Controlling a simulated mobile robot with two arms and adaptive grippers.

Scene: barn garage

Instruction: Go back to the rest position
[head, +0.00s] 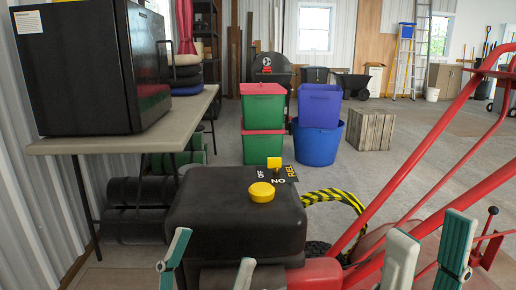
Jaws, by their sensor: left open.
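My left gripper (213,248) is at the bottom of the head view, left of centre. Its two pale green and grey fingers stand apart with nothing held between them. My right gripper (430,228) is at the bottom right. Its two fingers are also apart, and I see nothing held between them. Both grippers point upward in the picture, and their lower parts are cut off by the frame edge.
A machine with a black tank (235,215), yellow cap (261,192) and red handlebars (425,150) fills the near middle and right. A table (140,143) bearing a black microwave-like box (80,75) stands left. Bins (319,145) and a wooden crate (370,130) stand beyond.

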